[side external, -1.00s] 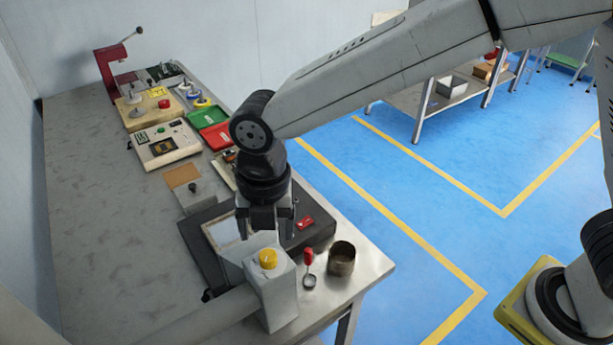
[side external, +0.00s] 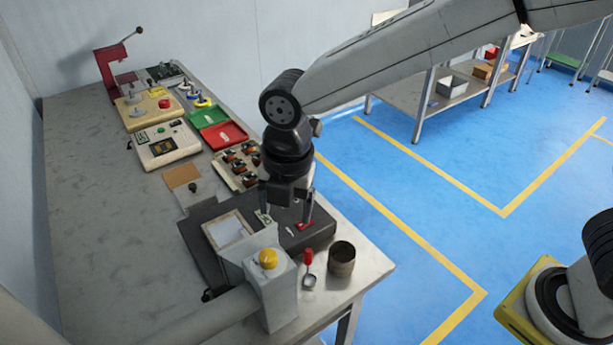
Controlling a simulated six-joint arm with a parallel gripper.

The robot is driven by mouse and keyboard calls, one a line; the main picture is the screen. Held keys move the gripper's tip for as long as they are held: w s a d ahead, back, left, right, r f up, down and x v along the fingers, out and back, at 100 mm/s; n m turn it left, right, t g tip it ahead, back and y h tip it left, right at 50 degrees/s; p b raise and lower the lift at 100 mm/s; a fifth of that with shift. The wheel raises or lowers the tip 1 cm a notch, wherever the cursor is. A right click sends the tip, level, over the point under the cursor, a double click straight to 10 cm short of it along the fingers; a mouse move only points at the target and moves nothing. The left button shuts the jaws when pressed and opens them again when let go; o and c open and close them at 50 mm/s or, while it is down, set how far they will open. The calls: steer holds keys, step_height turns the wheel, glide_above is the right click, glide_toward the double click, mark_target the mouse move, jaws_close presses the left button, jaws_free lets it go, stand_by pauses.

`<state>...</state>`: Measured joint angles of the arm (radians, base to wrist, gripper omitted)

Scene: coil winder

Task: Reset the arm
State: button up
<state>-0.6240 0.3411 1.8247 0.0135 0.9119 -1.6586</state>
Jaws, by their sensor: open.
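My gripper (side external: 285,218) points down above the right part of a dark flat base (side external: 190,232) near the front of the bench. Its two fingers are apart, with nothing seen between them. A small red piece (side external: 305,225) lies on the base beside the right fingertip. A light framed panel (side external: 228,230) is on the base, left of my gripper. Whether the fingertips touch the base cannot be told.
A grey post with a yellow button (side external: 268,259) stands in front. A red-handled spoon (side external: 309,268) and a dark cup (side external: 342,259) are right of it. Behind are a parts tray (side external: 238,167), red (side external: 225,135) and green (side external: 201,118) trays. The bench's left side (side external: 95,220) is clear.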

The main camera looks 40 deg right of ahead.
steer(key=s+d+f+m, duration=0.2)
steer(key=d+m, duration=0.6)
steer(key=s+d+f+m+t, duration=0.1)
steer(key=s+d+f+m, duration=0.1)
steer(key=d+m, duration=0.7)
steer(key=s+d+f+m+t, duration=0.1)
steer(key=s+d+f+m, duration=0.2)
steer(key=d+m, duration=0.6)
steer(key=shift+s+h, duration=0.3)
steer(key=shift+s, duration=0.15)
